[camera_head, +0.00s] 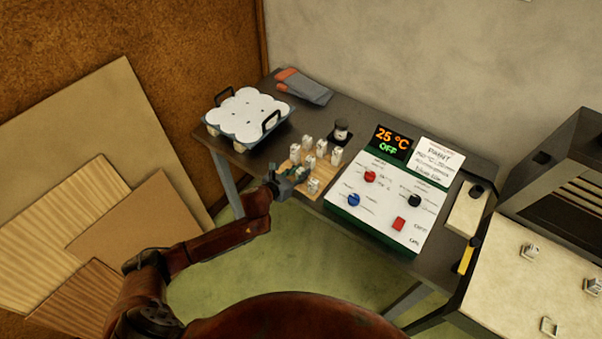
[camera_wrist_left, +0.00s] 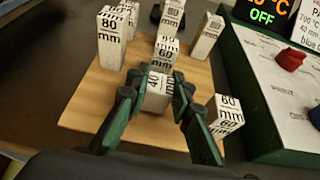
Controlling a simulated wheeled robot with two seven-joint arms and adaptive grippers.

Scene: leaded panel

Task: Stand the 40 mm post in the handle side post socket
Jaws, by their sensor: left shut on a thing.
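The 40 mm post (camera_wrist_left: 157,92) is a short white block marked "40 mm". In the left wrist view it is between the two green fingers of my left gripper (camera_wrist_left: 155,105), which is shut on it. It is upright at the wooden board (camera_wrist_left: 185,73); I cannot tell whether it touches the board. In the head view my left gripper (camera_head: 287,186) is at the front left edge of this board. A pale shelf (camera_head: 490,285) at the right carries several small metal square sockets, one of them an empty frame (camera_head: 549,326). I cannot tell which is the handle side socket.
Taller posts stand close around the gripper, including an 80 mm post (camera_wrist_left: 112,38) and a 60 mm post (camera_wrist_left: 227,115). The control panel (camera_head: 385,205) lies right of the board. A dark kiln (camera_head: 560,170) stands far right.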

